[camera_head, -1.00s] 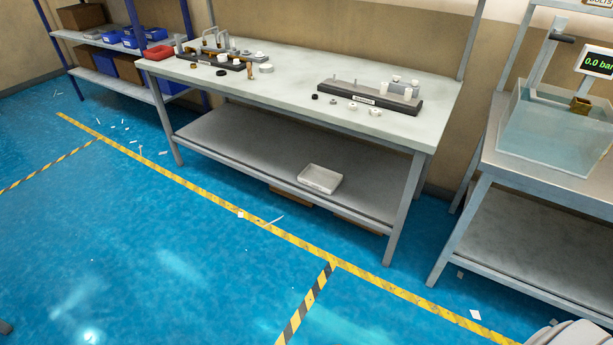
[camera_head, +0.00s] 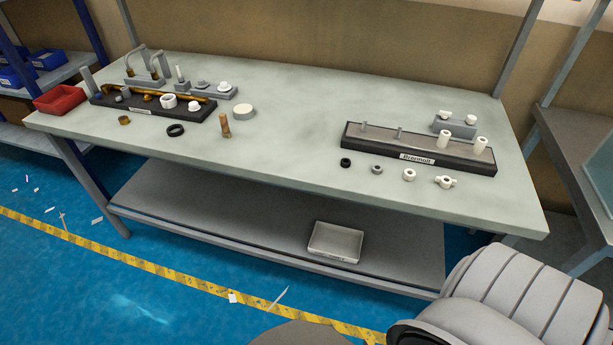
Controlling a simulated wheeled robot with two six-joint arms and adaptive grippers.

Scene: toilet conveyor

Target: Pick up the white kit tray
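The white kit tray (camera_head: 335,243) is a shallow, rectangular, open tray. It lies on the grey lower shelf (camera_head: 220,220) of the workbench, near the shelf's front edge and right of its middle. It looks empty. Part of my arm fills the lower right corner of the view, to the right of the tray and apart from it. Neither of my grippers shows.
The bench top (camera_head: 290,130) overhangs the shelf above the tray. On it stand a dark fixture (camera_head: 420,150) with white fittings, a second fixture with brass parts, and a red bin (camera_head: 60,99). Small scraps lie on the blue floor near the yellow-black line (camera_head: 150,268).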

